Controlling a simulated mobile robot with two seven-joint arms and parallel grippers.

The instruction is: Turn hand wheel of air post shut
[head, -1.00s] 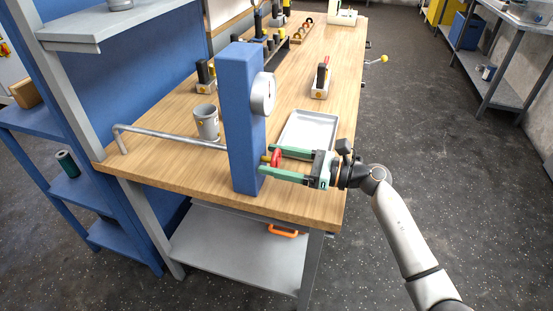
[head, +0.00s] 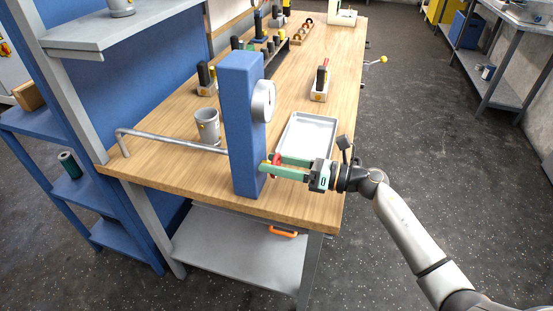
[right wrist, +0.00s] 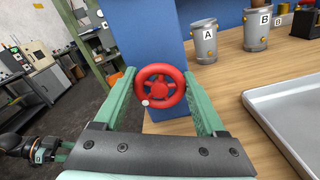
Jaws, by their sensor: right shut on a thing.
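The air post (head: 243,130) is a blue upright column at the near end of the wooden bench, with a round gauge (head: 263,100) on its right face. Its red hand wheel (right wrist: 160,86) sits low on that face, and in the head view the wheel (head: 276,161) is partly hidden by the fingers. My right gripper (head: 272,165) reaches it from the right. In the right wrist view its green fingers (right wrist: 160,92) stand on both sides of the wheel's rim and are shut on it. A small pale knob shows at the wheel's lower left.
A metal tray (head: 333,130) lies on the bench just behind the right gripper. A grey cup (head: 207,125) stands left of the post, and a grey pipe (head: 170,138) runs from the post to the left. Two canisters marked A (right wrist: 204,42) and B (right wrist: 257,28) stand beyond the post.

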